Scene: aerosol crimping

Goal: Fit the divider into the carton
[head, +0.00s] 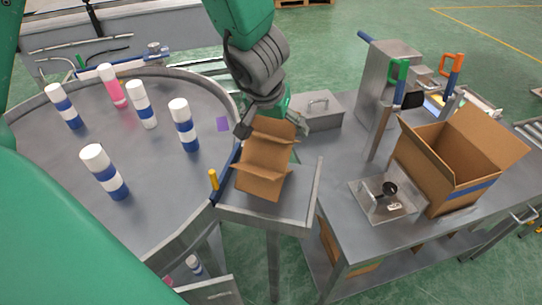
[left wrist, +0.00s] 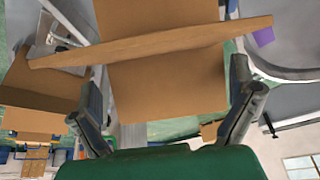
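The divider (head: 262,170) is a brown cardboard piece with crossing panels. It stands tilted on a small grey stand (head: 240,205) in the head view. My left gripper (head: 270,128) reaches down over its upper end, a finger on each side. In the left wrist view, the fingers (left wrist: 168,90) are far apart with a divider panel (left wrist: 168,85) nearly filling the gap; whether they press on it I cannot tell. The carton (head: 445,165), an open brown box with raised flaps and a blue stripe, stands on the right-hand bench. My right gripper is not in view.
A round grey table (head: 60,165) with several striped bottles is on the left. A yellow-topped post (head: 213,180) is beside the stand. On the bench (head: 340,205) are a clear plate (head: 385,198) in front of the carton and a machine with green (head: 399,70) and orange (head: 452,68) handles.

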